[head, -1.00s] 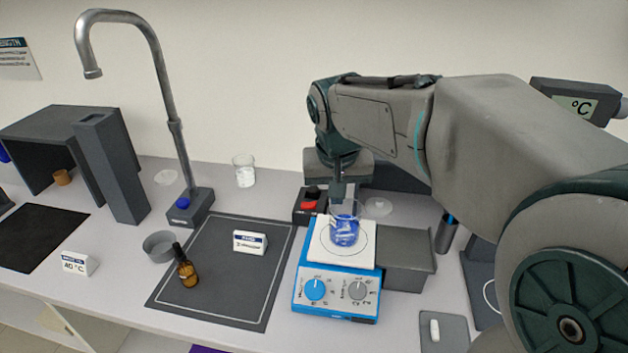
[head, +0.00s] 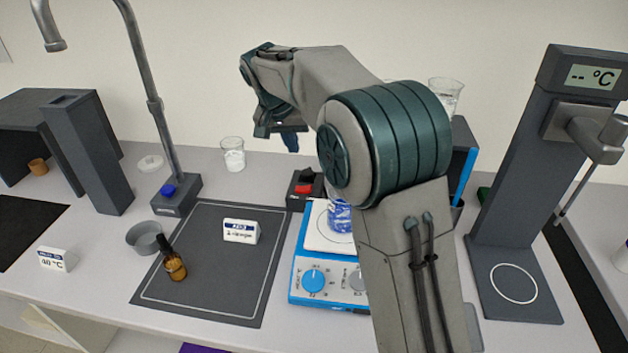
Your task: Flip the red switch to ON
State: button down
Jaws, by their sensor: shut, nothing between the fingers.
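The red switch (head: 303,189) sits on a small black box (head: 293,203) on the bench, just behind the left rear corner of the blue hotplate stirrer (head: 313,282). Its red part faces the front and a dark part shows behind it. I cannot tell which way it is set. My gripper (head: 289,142) is raised above and behind the switch box, apart from it, seen against the wall. It is shut and empty; its fingers show only small.
A beaker of blue liquid (head: 340,217) stands on the stirrer, partly hidden by my arm. A clear beaker (head: 233,156) stands left of the switch. A tall faucet (head: 155,105), a grey mat (head: 212,290) and a brown bottle (head: 173,265) are further left.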

jog(key=shift+s+a+f, duration=0.1)
jog(key=shift+a, duration=0.05)
jog(key=p, duration=0.2)
send_near(309, 188)
jog(key=x, duration=0.5)
jog(key=shift+f, duration=0.1)
jog(key=shift+d+f, duration=0.25)
jog(key=shift+f, duration=0.35)
jog(key=shift+a, duration=0.1)
